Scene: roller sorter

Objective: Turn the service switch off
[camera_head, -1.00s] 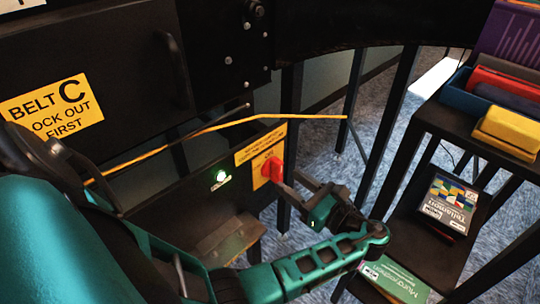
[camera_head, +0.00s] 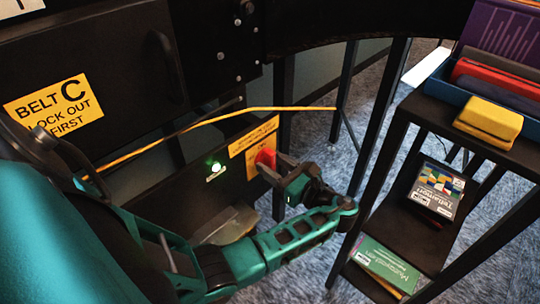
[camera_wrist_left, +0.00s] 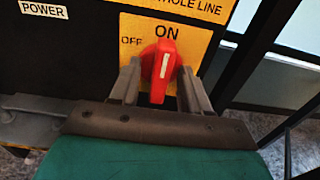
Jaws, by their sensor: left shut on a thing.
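The service switch is a red rotary handle (camera_head: 266,158) on a yellow plate on the black panel. In the left wrist view the handle (camera_wrist_left: 158,70) stands nearly upright, its white line running towards ON at the top; OFF is printed to the upper left. My left gripper (camera_head: 270,168) is at the panel, and in the left wrist view its two fingers (camera_wrist_left: 158,88) stand either side of the handle, shut on it. A green lamp (camera_head: 216,167) is lit left of the switch. My right gripper is not in view.
A yellow bar (camera_head: 230,112) crosses above the switch. A black shelf (camera_head: 400,240) with boxes stands to the right, a yellow case (camera_head: 489,122) on its top. A "BELT C" lock-out sign (camera_head: 55,105) is at the left. Carpet shows between the frame legs.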

